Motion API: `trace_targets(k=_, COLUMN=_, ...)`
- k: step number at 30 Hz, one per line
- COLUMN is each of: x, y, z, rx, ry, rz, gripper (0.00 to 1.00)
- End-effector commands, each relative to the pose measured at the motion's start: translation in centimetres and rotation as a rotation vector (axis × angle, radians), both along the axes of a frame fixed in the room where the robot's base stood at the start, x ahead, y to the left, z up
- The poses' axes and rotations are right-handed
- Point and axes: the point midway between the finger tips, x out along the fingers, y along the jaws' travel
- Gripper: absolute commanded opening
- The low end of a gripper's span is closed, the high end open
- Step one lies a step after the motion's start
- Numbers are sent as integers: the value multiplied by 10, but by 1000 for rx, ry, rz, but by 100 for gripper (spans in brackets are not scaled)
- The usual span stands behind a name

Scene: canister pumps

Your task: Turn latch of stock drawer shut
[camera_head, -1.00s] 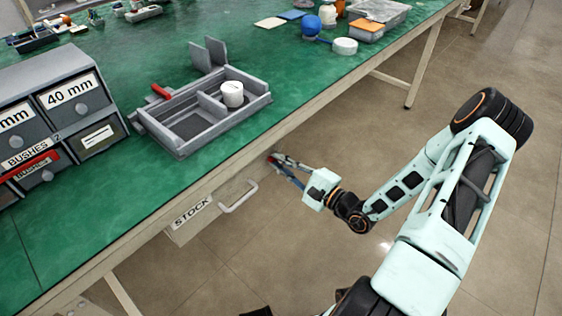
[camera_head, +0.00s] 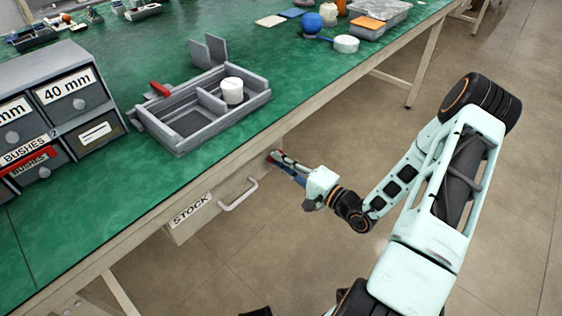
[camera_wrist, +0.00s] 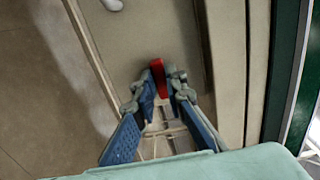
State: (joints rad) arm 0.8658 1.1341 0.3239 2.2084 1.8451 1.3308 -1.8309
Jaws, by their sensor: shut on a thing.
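The stock drawer (camera_head: 212,207) hangs under the bench top, with a label reading STOCK and a pale bar handle (camera_head: 239,194). Its front shows as a beige panel in the wrist view (camera_wrist: 140,45). The red latch (camera_wrist: 157,78) is on that front, its long side running roughly up and down in the wrist view. My gripper (camera_wrist: 163,92) is shut on the latch, a fingertip on each side. In the head view my gripper (camera_head: 277,158) reaches the drawer front right of the handle, below the bench edge, and mostly covers the latch.
The green bench top (camera_head: 100,195) overhangs the drawer. On it stand a grey tray (camera_head: 180,140) with a white round part, and a bushes drawer cabinet (camera_head: 60,105). Bench legs stand below. The floor right of the bench is clear apart from my arm.

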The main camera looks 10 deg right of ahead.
Motion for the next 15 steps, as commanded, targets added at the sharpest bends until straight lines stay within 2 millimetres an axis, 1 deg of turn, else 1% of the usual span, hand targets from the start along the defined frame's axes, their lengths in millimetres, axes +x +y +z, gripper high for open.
trace_targets(k=9, x=0, y=1, z=0, rx=-2, ry=-2, rz=2, gripper=0)
trace_targets(k=10, x=0, y=1, z=0, rx=-2, ry=-1, rz=2, gripper=14)
trace_targets(k=14, x=0, y=0, z=0, rx=-2, ry=-1, rz=2, gripper=28)
trace_targets(k=15, x=0, y=0, z=0, rx=-2, ry=-1, rz=1, gripper=29)
